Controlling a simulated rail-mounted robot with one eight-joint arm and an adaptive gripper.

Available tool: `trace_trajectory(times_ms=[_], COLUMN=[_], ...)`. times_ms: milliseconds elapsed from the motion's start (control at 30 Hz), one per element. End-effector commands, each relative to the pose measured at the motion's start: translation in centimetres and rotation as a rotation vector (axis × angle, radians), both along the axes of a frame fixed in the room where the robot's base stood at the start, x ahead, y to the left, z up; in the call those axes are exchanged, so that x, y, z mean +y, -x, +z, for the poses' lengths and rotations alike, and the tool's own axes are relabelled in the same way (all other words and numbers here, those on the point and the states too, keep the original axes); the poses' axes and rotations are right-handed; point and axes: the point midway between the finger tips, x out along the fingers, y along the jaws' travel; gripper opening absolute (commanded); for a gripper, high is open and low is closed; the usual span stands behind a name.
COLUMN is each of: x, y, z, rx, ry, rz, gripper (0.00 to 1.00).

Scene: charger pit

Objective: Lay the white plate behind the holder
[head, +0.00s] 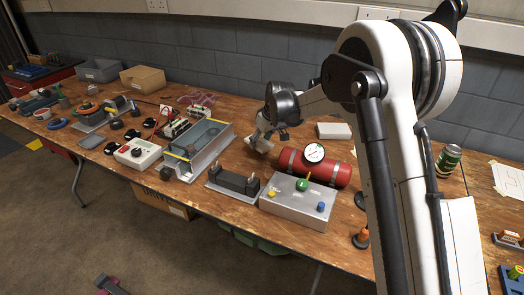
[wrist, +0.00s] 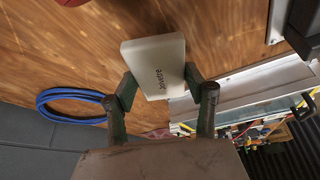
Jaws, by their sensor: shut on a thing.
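I cannot tell whether the plate touches the table. The holder (head: 233,183), dark with upright prongs on a light grey base, stands in front of my gripper. Part of its base (wrist: 278,20) seems to show at the wrist view's upper right.
A red cylinder with a gauge (head: 318,168) and a grey box with coloured knobs (head: 298,204) stand right of the holder. A long clear-lidded unit (head: 207,145) stands left. A white block (head: 334,130) lies at the back. A blue cable coil (wrist: 72,104) lies near the wall.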

Motion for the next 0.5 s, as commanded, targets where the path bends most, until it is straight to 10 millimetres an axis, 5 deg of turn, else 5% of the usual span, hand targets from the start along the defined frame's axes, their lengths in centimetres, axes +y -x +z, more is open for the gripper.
trace_trajectory(times_ms=[500], x=[-0.6], y=[-0.8], z=[-4.5], rx=[0.0], ry=[0.0], rz=[0.0], gripper=[0.2])
